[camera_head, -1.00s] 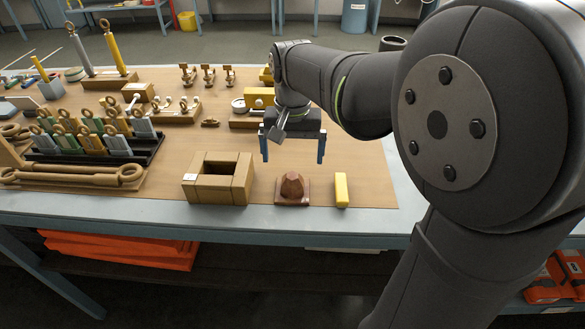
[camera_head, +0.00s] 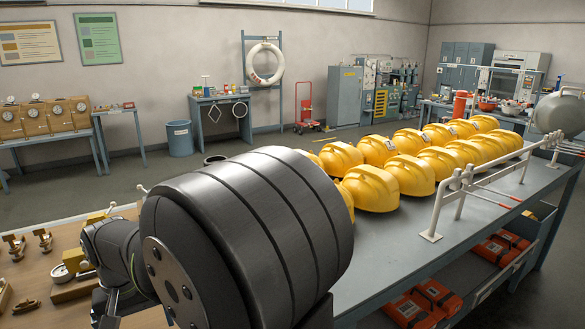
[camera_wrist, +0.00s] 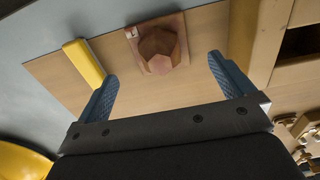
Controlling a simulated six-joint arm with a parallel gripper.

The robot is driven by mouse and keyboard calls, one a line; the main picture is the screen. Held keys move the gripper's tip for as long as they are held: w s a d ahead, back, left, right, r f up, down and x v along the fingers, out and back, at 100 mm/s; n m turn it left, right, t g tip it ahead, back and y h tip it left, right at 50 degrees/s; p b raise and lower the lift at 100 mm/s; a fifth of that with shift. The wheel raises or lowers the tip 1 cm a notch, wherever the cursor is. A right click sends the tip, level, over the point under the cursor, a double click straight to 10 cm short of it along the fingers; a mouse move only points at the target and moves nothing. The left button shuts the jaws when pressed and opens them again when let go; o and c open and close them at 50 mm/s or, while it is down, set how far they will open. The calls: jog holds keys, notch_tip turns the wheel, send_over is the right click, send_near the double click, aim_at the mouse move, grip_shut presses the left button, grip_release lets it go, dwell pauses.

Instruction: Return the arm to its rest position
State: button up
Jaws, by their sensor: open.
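In the wrist view my gripper (camera_wrist: 160,86) is open, its two blue fingers apart with nothing between them. It hangs above the wooden board (camera_wrist: 205,72). A brown faceted block on a square base (camera_wrist: 160,48) lies beyond the fingertips, near the board's edge. A yellow bar (camera_wrist: 84,64) lies to its left, beside the left finger. In the head view my arm fills the lower left and the fingers are hidden or out of frame.
A wooden box (camera_wrist: 258,30) stands at the right in the wrist view. In the head view, several yellow helmets (camera_head: 410,172) cover the bench (camera_head: 385,255) to the right, with a white rail (camera_head: 460,195) along its front. Small brass fittings (camera_head: 43,240) stand on the board at left.

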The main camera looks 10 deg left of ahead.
notch_tip(320, 180, down, 7)
jog(key=shift+r, duration=0.15)
notch_tip(320, 180, up, 3)
jog(key=shift+f, duration=0.1)
jog(key=shift+r, duration=0.65)
jog(key=shift+f, duration=0.1)
